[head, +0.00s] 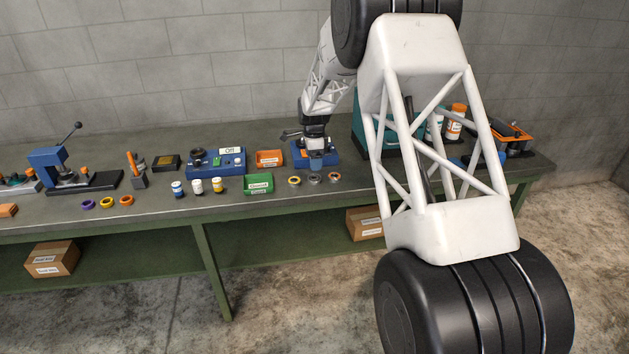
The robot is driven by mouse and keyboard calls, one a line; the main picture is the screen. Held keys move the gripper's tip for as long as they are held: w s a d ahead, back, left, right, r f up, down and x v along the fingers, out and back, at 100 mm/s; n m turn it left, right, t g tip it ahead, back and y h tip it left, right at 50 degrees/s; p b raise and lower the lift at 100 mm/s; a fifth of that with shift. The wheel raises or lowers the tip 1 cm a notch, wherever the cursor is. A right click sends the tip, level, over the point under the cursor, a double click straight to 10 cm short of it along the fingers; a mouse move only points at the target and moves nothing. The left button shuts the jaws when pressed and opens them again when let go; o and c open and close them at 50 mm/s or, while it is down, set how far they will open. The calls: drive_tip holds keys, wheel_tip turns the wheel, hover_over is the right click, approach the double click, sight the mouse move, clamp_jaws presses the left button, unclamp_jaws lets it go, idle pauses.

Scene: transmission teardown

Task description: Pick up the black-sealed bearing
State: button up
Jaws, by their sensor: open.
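Three small ring-shaped bearings lie in a row near the front of the bench: a yellow-rimmed one (294,181) at left, a grey, dark-centred one (315,179) in the middle and a brownish one (335,176) at right. They are too small for me to be sure which has the black seal; the middle one looks darkest. My gripper (316,164) points down just behind the middle bearing in the picture, apparently above it. It is open, and I see nothing held in it. Its fingertips are tiny here, and its exact height is unclear.
A blue fixture (328,153) stands behind the gripper. A green bin (259,185) and an orange bin (270,158) stand to its left, with several small jars (198,187) farther left. A teal cabinet (362,140) stands right, partly hidden by my arm.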

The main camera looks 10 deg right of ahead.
sight(315, 175)
drive_tip(key=shift+f, duration=1.25)
drive_tip(key=shift+f, duration=0.1)
drive_tip(key=shift+d+f, duration=0.15)
drive_tip(key=shift+f, duration=2.35)
drive_tip(key=shift+c, duration=0.3)
drive_tip(key=c, duration=1)
drive_tip(key=shift+r, duration=0.2)
